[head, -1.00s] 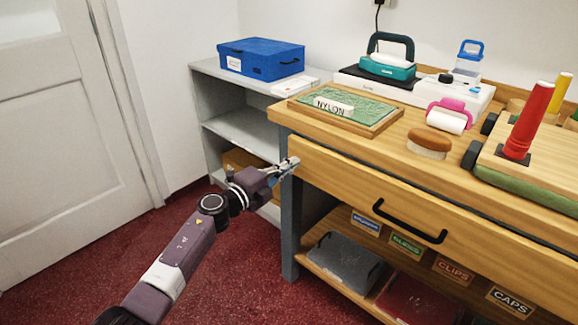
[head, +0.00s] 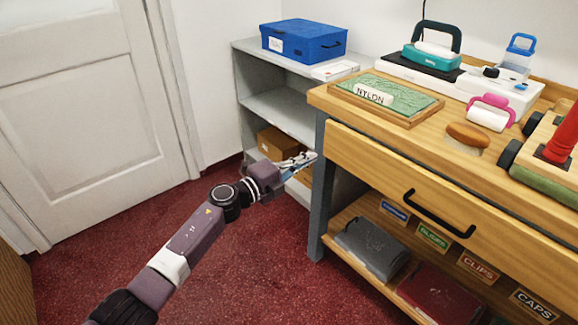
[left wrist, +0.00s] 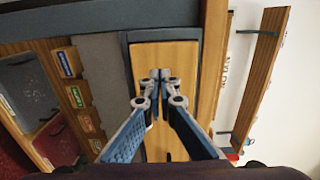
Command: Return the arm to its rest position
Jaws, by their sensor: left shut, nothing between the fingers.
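My left arm reaches in from the lower left of the head view. I cannot tell from these views whether the gripper touches the counter. My right gripper is not in view.
A grey shelf (head: 270,100) with a blue box (head: 303,42) stands behind the gripper. On the counter are a green NYLON board (head: 400,92), a brush (head: 467,136), a pink roller (head: 490,112) and a teal iron (head: 432,57). Red carpet (head: 250,270) is open toward the white door (head: 90,110).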

